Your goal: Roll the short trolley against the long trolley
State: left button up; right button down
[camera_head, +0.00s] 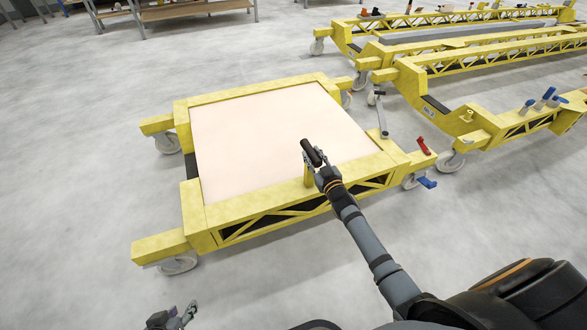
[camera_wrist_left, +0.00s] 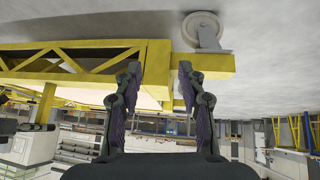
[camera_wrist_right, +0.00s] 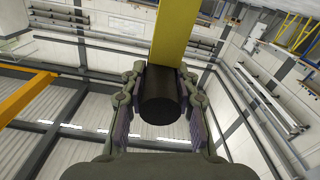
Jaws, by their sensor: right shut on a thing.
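The short trolley (camera_head: 265,207) is a yellow frame on casters with a pale flat panel (camera_head: 270,130). It stands in the middle of the head view. The long trolley (camera_head: 412,85) is yellow, at the upper right, with open floor between parts of the two. My right gripper (camera_head: 315,164) is shut on the black handle (camera_head: 308,150) on the short trolley's near side; the handle (camera_wrist_right: 160,95) also shows between its fingers in the right wrist view. My left gripper (camera_head: 178,316) is open and empty, low and apart from the trolley; its fingers (camera_wrist_left: 160,75) show in the left wrist view.
Blue-handled clamps (camera_head: 545,98) stand on the long trolley's near end. Wooden benches (camera_head: 190,10) stand at the back left. Floor on the left is clear.

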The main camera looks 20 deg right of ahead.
pick_arm(q)
jog(key=shift+s+f, duration=0.15)
jog(key=shift+s, duration=0.1)
pick_arm(e)
jog(key=d, duration=1.7)
jog(key=shift+w+d, duration=0.2)
jog(key=shift+w, duration=0.1)
jog(key=c, duration=1)
grip_release()
jog(key=s, duration=1.2)
jog(key=shift+d, duration=0.2)
